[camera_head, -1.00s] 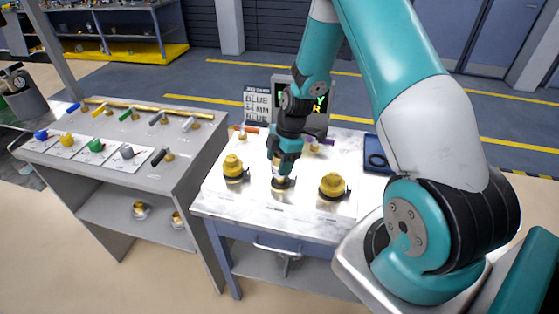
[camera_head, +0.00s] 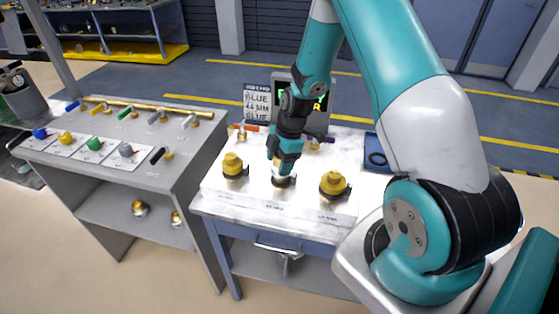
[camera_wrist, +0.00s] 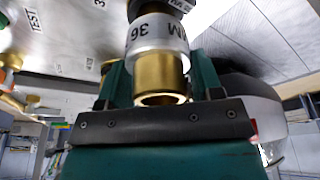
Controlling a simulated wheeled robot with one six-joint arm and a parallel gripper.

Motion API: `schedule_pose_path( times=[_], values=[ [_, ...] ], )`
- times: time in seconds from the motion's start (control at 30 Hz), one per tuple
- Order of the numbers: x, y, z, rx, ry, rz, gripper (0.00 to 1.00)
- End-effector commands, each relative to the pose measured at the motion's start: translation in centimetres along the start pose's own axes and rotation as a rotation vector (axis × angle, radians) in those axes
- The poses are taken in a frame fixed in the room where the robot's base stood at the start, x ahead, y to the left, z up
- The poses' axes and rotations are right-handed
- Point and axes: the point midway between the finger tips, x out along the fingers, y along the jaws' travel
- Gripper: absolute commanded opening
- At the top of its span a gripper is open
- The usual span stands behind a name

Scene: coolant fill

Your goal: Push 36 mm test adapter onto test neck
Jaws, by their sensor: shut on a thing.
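The 36 mm test adapter (camera_wrist: 160,78) is a brass cylinder with a pale ring printed "36 MM", upside down in the wrist view. My gripper (camera_wrist: 160,88) is shut around it, with a teal finger on each side. A black collar (camera_wrist: 155,8) is right at the adapter's far end in the wrist view; how far the adapter sits on or in it cannot be told. In the head view my gripper (camera_head: 284,176) points down at the middle station of the white marbled bench top (camera_head: 245,204), above a dark round base. The gripper and adapter largely hide the test neck there.
Brass-capped fittings stand left (camera_head: 233,165) and right (camera_head: 334,184) of my gripper, close by. Behind are a card (camera_head: 257,103) reading "BLUE 44 MM BLUE", a partly hidden display and a blue tray (camera_head: 377,156). A grey bench (camera_head: 190,153) with several coloured valve handles stands left.

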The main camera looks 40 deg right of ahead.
Motion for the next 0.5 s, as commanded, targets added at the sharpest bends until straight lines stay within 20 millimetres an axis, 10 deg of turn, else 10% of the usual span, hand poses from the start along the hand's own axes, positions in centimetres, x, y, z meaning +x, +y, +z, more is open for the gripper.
schedule_pose_path(
  times=[0.5],
  values=[
    [1.4,0.0,0.4,0.000,0.000,0.000,0.29]
  ],
)
